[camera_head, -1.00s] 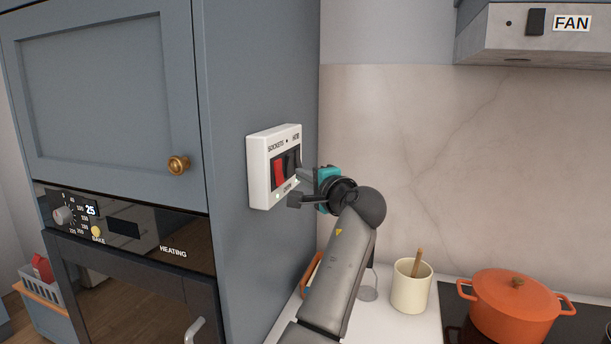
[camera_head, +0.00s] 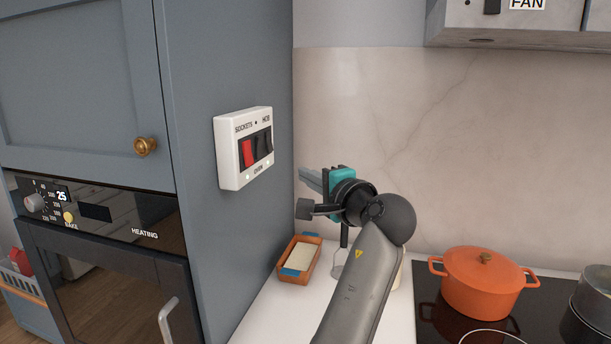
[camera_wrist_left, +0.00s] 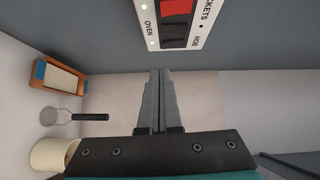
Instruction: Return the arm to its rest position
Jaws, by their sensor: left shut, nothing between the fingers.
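My left gripper (camera_head: 309,181) is in the middle of the head view, pointing left toward the side of the tall cabinet. It is apart from the white switch panel (camera_head: 221,156) on that side, with a clear gap. In the left wrist view the two fingers of the left gripper (camera_wrist_left: 159,80) lie together with nothing between them. The panel carries a red switch and dark switches, with labels for sockets, hob and oven; its lower part also shows in the left wrist view (camera_wrist_left: 196,32). Small lights glow by the oven label. My right gripper is not in view.
Below the arm, the white worktop (camera_head: 262,318) holds an orange-brown dish (camera_head: 287,268). A cream pot (camera_wrist_left: 45,155) and a sieve-like utensil (camera_wrist_left: 90,117) show in the left wrist view. An orange casserole (camera_head: 480,285) stands on the dark hob. The grey oven cabinet (camera_head: 200,60) borders the left.

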